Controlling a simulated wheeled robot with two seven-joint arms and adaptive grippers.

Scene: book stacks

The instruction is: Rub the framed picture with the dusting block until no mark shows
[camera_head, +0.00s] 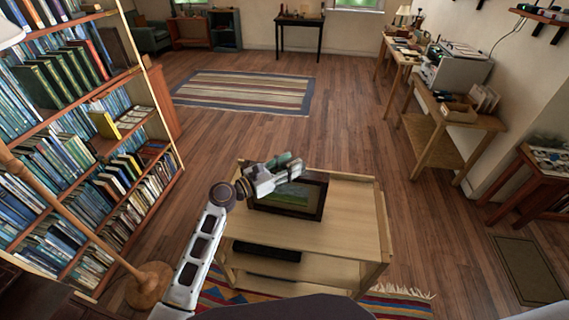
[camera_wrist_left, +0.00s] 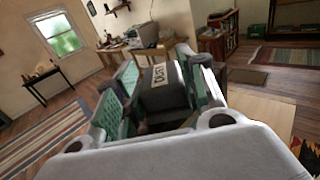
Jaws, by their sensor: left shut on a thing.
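No clear mark can be made out on the part that shows. My left gripper (camera_head: 287,170) is over its upper left part and hides some of it. In the left wrist view, the gripper (camera_wrist_left: 155,95) is shut on the dark dusting block (camera_wrist_left: 164,88), which has a pale label with letters on it. I cannot tell whether the block touches the picture. My right gripper is not in view.
A tall bookshelf (camera_head: 85,135) stands close on the left, with a wooden lamp pole (camera_head: 75,225) before it. A dark box (camera_head: 267,252) sits on the cart's lower shelf. The cart top is bare right of the picture. Side tables (camera_head: 450,125) line the right wall.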

